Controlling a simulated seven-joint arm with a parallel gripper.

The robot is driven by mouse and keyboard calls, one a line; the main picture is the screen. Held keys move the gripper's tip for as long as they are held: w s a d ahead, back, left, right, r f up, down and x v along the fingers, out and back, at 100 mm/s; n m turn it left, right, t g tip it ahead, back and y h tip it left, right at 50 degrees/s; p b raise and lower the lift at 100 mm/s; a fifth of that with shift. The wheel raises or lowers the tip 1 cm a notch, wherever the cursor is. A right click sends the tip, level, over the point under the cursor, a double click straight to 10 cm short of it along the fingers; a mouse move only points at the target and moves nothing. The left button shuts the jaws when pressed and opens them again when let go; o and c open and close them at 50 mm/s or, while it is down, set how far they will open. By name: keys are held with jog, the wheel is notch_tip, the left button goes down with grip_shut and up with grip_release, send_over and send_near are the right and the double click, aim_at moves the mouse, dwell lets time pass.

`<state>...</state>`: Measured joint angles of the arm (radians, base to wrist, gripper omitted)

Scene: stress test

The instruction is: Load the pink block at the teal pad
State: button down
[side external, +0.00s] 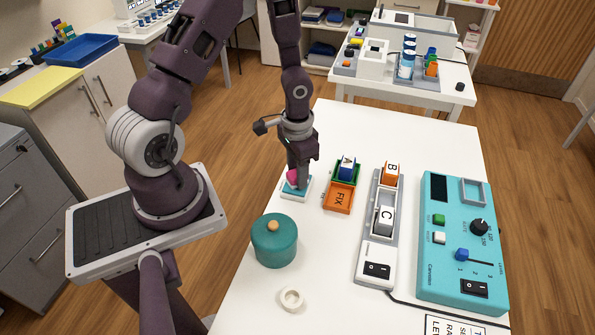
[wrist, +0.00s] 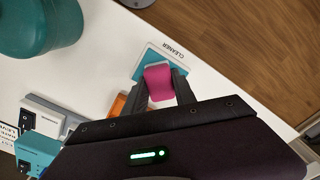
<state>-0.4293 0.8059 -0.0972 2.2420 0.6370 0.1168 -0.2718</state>
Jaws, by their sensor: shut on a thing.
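The pink block (wrist: 159,82) is between the fingers of my gripper (wrist: 161,86), which is shut on it. In the side external view the pink block (side external: 292,177) shows low beside my gripper (side external: 296,185), partly hidden by a finger. The teal pad (side external: 289,188) has a white border and lies on the white table directly under the block. In the wrist view the teal pad (wrist: 146,63) carries the label CLEANER on its border. I cannot tell whether the block touches the pad.
A teal lidded pot (side external: 274,243) and a white ring (side external: 291,298) stand toward the front. Right of my gripper are an orange FIX tray (side external: 338,198), a grey rail with blocks B (side external: 391,172) and C (side external: 385,218), and a turquoise control box (side external: 460,270).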

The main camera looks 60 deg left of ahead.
dwell(0.4)
jog(key=shift+r, duration=3.55)
